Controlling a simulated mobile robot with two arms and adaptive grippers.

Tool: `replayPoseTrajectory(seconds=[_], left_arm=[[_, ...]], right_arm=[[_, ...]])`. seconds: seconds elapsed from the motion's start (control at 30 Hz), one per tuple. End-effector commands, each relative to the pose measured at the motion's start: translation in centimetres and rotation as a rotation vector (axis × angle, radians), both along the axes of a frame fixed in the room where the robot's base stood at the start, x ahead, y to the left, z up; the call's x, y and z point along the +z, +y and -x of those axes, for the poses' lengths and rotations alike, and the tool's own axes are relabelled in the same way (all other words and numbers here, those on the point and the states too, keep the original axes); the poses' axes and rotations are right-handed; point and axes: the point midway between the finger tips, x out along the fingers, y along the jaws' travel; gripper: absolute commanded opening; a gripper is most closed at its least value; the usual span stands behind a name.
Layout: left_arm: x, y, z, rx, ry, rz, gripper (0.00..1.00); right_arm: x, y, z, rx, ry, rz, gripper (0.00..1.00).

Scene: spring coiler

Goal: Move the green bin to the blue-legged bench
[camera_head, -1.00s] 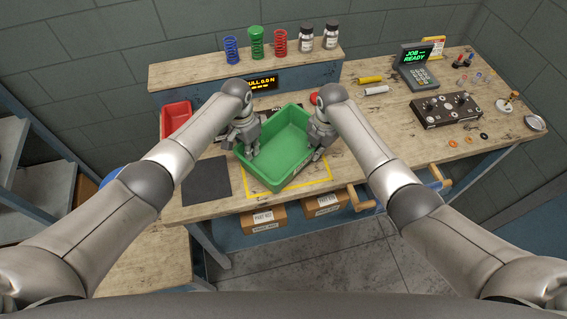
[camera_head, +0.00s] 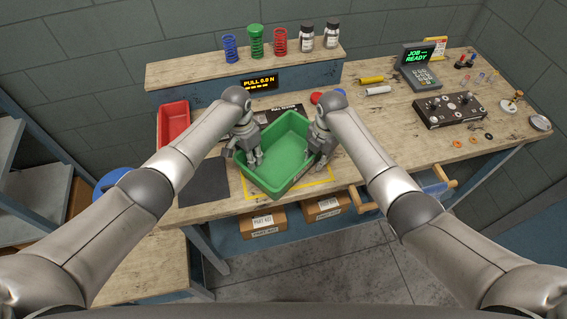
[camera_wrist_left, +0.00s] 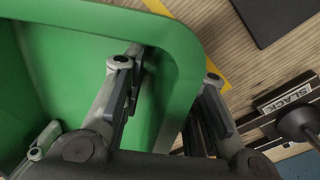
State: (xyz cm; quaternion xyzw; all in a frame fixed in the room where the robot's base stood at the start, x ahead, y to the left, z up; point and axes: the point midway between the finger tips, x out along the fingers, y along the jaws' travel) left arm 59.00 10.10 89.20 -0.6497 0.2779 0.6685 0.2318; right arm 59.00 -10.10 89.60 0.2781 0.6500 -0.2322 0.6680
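The green bin (camera_head: 277,178) sits at the front middle of the wooden workbench (camera_head: 400,115), turned at an angle over a yellow taped outline. It looks empty. My left gripper (camera_head: 249,151) is shut on its left wall. In the left wrist view one finger is inside the green bin (camera_wrist_left: 185,50) and the other outside. My right gripper (camera_head: 321,149) is shut on the right wall, its finger contact partly hidden. Whether the bin's base touches the bench is hard to tell. A lower wooden bench (camera_head: 150,270) with a blue leg stands at the lower left.
A red bin (camera_head: 173,120) and a dark mat (camera_head: 203,184) lie left of the green bin. A raised shelf (camera_head: 190,70) with springs and jars stands behind. A control box (camera_head: 446,110) is at right. Drawer handles (camera_head: 440,187) stick out in front.

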Motion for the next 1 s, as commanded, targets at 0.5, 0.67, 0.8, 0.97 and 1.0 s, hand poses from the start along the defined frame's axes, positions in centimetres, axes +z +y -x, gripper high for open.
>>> replayPoseTrajectory(seconds=[0.5,0.67,0.8,0.97,1.0], left_arm=[[4.6,0.2,-0.4,-0.002,-0.004,0.003,0.27],[8.0,0.4,-0.6,0.000,-0.004,0.002,0.27],[10.3,0.5,-0.6,-0.001,-0.002,0.001,0.27],[11.7,0.6,-0.7,0.000,-0.001,0.001,0.27],[11.8,0.6,-0.7,0.000,0.000,0.000,0.27]], right_arm=[[0.0,0.1,0.0,0.001,0.000,-0.001,0.27],[0.0,0.1,0.0,0.001,0.000,-0.001,0.27],[0.0,0.0,0.0,0.001,0.000,-0.001,0.27],[0.0,0.0,0.0,0.000,-0.001,-0.001,0.27],[0.2,0.0,0.0,0.001,-0.001,-0.001,0.27]])
